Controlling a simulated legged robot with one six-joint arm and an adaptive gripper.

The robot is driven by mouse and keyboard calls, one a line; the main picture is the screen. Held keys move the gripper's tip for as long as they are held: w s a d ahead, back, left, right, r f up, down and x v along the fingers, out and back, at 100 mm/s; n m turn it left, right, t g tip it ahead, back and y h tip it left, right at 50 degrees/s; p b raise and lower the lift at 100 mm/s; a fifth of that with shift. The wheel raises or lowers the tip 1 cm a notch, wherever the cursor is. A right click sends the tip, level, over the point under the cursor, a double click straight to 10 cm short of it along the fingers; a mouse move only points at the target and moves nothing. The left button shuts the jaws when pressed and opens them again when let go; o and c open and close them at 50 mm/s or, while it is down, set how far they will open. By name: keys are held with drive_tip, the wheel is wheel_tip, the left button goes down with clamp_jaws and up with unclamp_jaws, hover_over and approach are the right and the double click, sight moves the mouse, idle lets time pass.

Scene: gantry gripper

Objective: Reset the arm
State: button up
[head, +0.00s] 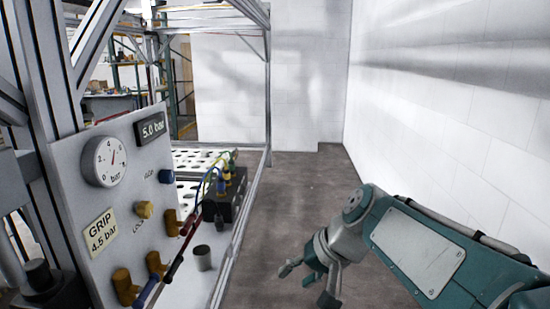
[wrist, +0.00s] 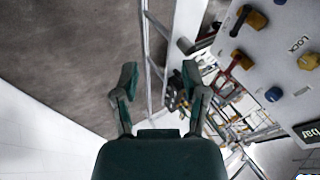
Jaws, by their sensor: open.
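My gripper (head: 308,281) hangs at the end of my teal arm, right of centre in the head view, over bare floor. In the wrist view my gripper (wrist: 158,82) has its two fingers spread apart with nothing between them. It is to the right of the white control panel (head: 105,235) and apart from it. The panel carries a round gauge (head: 104,162), a "5.0 bar" display (head: 151,128), a "GRIP 4.5 bar" label (head: 101,231) and several brass fittings. In the wrist view the panel (wrist: 275,45) is tilted at the upper right.
A metal gantry frame (head: 268,100) with a perforated shelf stands behind the panel. A black valve block (head: 226,200) with coloured hoses sits beside it. A white wall (head: 450,110) runs along the right. The grey floor (head: 300,190) between frame and wall is clear.

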drive_tip(key=s+d+f+t+h, duration=0.1)
drive_tip(key=s+d+f+h, duration=0.1)
drive_tip(key=s+d, duration=0.3)
drive_tip(key=s+d+f+t+h, duration=0.1)
drive_tip(key=s+d+f+h, duration=0.2)
drive_tip(key=s+d, duration=0.3)
drive_tip(key=shift+s+d+f+n+t+h, duration=0.15)
drive_tip(key=shift+s+f+n+t+h, duration=0.25)
drive_tip(key=shift+s, duration=1.75)
